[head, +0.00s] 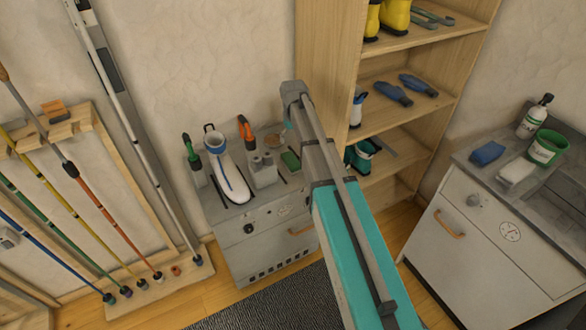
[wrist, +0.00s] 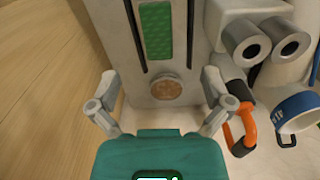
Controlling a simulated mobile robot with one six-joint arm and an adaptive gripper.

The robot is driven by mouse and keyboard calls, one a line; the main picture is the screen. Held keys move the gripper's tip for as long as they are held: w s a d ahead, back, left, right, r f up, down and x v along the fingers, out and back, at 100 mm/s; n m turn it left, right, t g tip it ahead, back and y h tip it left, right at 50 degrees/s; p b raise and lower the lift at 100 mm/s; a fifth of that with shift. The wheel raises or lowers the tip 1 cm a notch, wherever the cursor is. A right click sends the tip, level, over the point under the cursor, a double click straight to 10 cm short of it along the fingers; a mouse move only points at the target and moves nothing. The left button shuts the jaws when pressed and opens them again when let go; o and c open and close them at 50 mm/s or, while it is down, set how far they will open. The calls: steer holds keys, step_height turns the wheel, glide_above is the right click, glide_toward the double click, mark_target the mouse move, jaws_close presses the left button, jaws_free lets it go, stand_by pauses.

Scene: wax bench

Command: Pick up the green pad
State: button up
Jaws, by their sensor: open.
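The green pad (wrist: 156,30) shows in the wrist view as a textured green rectangle between two dark slots on a pale surface. In the head view it is a small green patch (head: 291,160) on top of the grey wax bench (head: 272,208), just left of my arm. My gripper (wrist: 160,78) is open and empty, with one finger at each side of the wrist view. My arm mostly hides the gripper in the head view.
An orange-handled tool (wrist: 240,125), two grey cylinders (wrist: 268,43) and a blue-rimmed white boot (wrist: 295,112) crowd the wrist view's right side. A wooden shelf (head: 330,60) rises behind my arm.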

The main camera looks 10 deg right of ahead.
mark_target(291, 159)
steer(key=w, duration=0.1)
steer(key=w+f, duration=0.1)
steer(key=w, duration=0.1)
steer(key=shift+w+f+b, duration=0.1)
steer(key=shift+w+b, duration=0.2)
step_height(291, 159, down, 9)
steer(key=b, duration=0.8)
steer(key=shift+b, duration=0.3)
stand_by(0.4)
steer(key=shift+f+b, duration=2.45)
steer(key=shift+b, duration=0.15)
steer(key=c, duration=1)
